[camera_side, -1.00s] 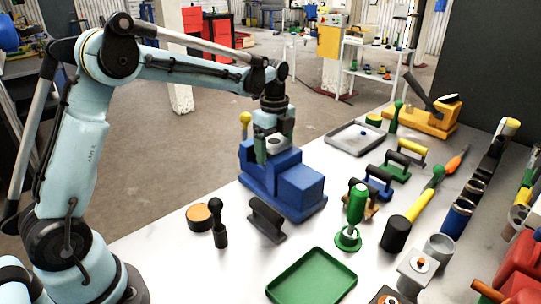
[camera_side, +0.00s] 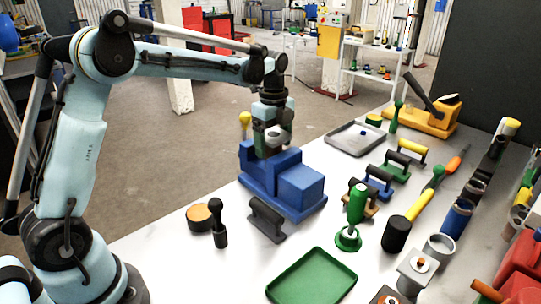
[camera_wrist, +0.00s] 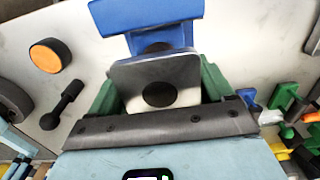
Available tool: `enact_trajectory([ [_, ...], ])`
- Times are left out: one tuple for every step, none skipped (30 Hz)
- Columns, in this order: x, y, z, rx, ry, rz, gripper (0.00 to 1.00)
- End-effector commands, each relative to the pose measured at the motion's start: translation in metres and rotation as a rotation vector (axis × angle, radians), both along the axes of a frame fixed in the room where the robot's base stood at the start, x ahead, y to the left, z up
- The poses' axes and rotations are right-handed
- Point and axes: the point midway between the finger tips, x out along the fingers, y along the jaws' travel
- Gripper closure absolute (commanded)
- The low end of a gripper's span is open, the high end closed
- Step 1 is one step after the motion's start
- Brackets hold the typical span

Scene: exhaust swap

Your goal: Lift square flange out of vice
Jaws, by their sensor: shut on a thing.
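The square flange (camera_wrist: 158,72) is a pale metal plate with rounded corners and a dark round hole. It fills the middle of the wrist view, between the green fingers of my gripper (camera_wrist: 160,92). In the side view my gripper (camera_side: 272,140) points down over the blue vice (camera_side: 285,182) and is shut on the flange (camera_side: 273,134). The flange is at the top of the vice's rear block. I cannot tell whether its lower part is still between the jaws. The vice also shows in the wrist view (camera_wrist: 150,14), beyond the flange.
A black-handled block (camera_side: 267,218), a dark pestle-like tool (camera_side: 219,225) and an orange-topped disc (camera_side: 199,216) lie in front. Green (camera_side: 312,278) and grey (camera_side: 355,138) trays lie nearby.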

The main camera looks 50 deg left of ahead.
Motion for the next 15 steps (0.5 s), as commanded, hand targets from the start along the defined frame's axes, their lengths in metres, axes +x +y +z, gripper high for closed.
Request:
enact_trajectory([
  [0.000, 0.000, 0.003, 0.000, 0.000, 0.000, 0.69],
  [0.000, 0.000, 0.005, 0.000, 0.000, 0.000, 0.69],
  [0.000, 0.000, 0.007, 0.000, 0.000, 0.000, 0.69],
  [0.000, 0.000, 0.008, 0.000, 0.000, 0.000, 0.69],
  [0.000, 0.000, 0.010, 0.000, 0.000, 0.000, 0.69],
  [0.000, 0.000, 0.012, 0.000, 0.000, 0.000, 0.69],
  [0.000, 0.000, 0.013, 0.000, 0.000, 0.000, 0.69],
  [0.000, 0.000, 0.015, 0.000, 0.000, 0.000, 0.69],
  [0.000, 0.000, 0.017, 0.000, 0.000, 0.000, 0.69],
  [0.000, 0.000, 0.019, 0.000, 0.000, 0.000, 0.69],
  [0.000, 0.000, 0.020, 0.000, 0.000, 0.000, 0.69],
  [0.000, 0.000, 0.022, 0.000, 0.000, 0.000, 0.69],
  [0.000, 0.000, 0.024, 0.000, 0.000, 0.000, 0.69],
  [0.000, 0.000, 0.026, 0.000, 0.000, 0.000, 0.69],
  [0.000, 0.000, 0.028, 0.000, 0.000, 0.000, 0.69],
])
